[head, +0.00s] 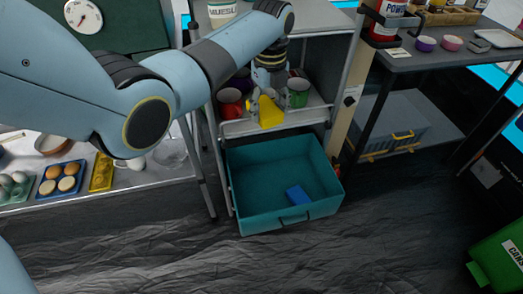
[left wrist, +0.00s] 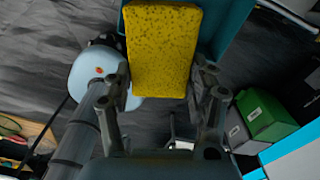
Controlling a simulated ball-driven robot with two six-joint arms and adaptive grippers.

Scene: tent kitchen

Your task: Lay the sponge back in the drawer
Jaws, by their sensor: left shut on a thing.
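My left gripper (head: 260,101) is shut on a yellow sponge (head: 269,113). It holds the sponge in front of the cabinet shelf, above the back part of the open drawer. In the left wrist view the speckled sponge (left wrist: 164,50) sits between both fingers and sticks out past them. The teal drawer (head: 290,221) is pulled out low under the shelf, and its inside is open to view. A small blue block (head: 298,195) lies on its floor near the front. Part of the drawer (left wrist: 234,28) shows behind the sponge in the left wrist view. My right gripper is not in view.
A red mug (head: 230,103) and a green mug (head: 298,93) stand on the shelf close beside my gripper. A side table with an egg tray (head: 62,178) is at left. A green bin (head: 500,262) stands at lower right. The floor before the drawer is clear.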

